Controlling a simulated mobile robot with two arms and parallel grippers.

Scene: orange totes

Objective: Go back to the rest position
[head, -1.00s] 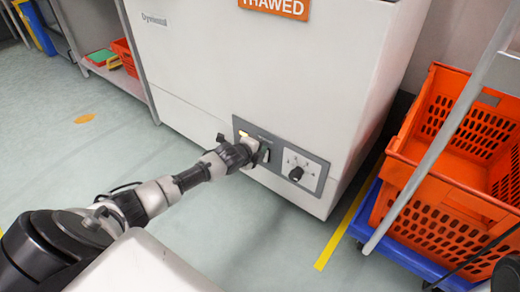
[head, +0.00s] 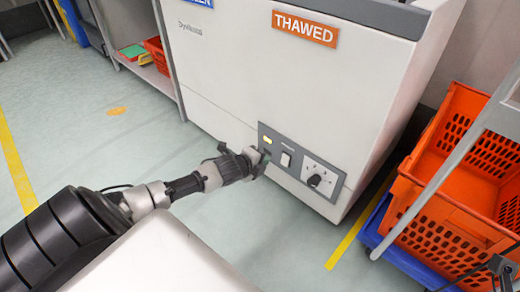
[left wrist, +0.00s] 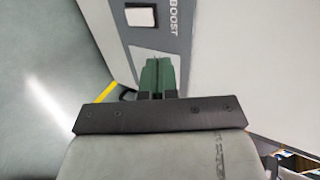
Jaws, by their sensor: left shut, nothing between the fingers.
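My left gripper (head: 262,160) is shut and empty, in front of the freezer's grey control panel (head: 304,163), at the panel's left end. I cannot tell whether it touches the panel. In the left wrist view its green fingers (left wrist: 157,76) are together, below a white rocker switch (left wrist: 141,17) beside the word BOOST. In the head view the switch (head: 286,159) and a round dial (head: 315,181) show to the right of the gripper.
The white freezer (head: 270,85) with an orange THAWED sign (head: 304,29) stands ahead. Orange totes (head: 440,228) sit on a blue base (head: 400,252) at the right, behind a grey post (head: 440,175). A shelf with red trays (head: 156,54) is at the back left. The floor (head: 75,130) at left is clear.

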